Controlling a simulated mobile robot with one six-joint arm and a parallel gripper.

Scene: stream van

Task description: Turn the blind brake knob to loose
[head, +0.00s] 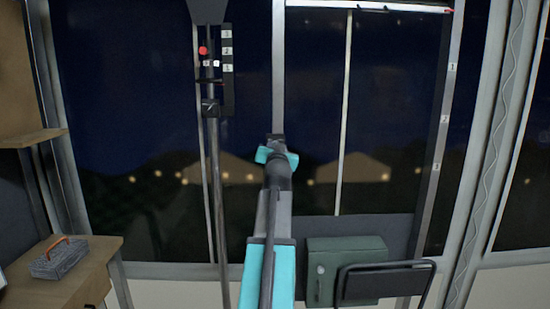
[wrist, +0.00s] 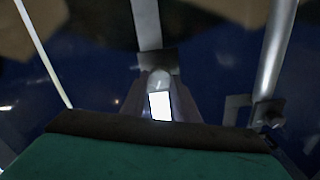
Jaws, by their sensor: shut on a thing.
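My gripper (head: 277,150) is at the end of my raised teal and grey arm, against the grey vertical window post. In the wrist view, its two fingers (wrist: 158,108) are shut on a small grey rounded knob with a bright white face, apparently the blind brake knob (wrist: 160,80). The knob sits in front of a dark block (wrist: 157,60) on the post. In the head view my gripper hides most of the knob. I cannot read any loose or tight mark, nor tell the knob's setting.
A dark mast with a red marker (head: 203,50) and numbered plate (head: 228,70) stands left of my arm. A green box (head: 345,258) and a black chair-like frame (head: 388,265) are at lower right. A wooden counter (head: 85,275) with a grey handled block (head: 60,258) is at lower left.

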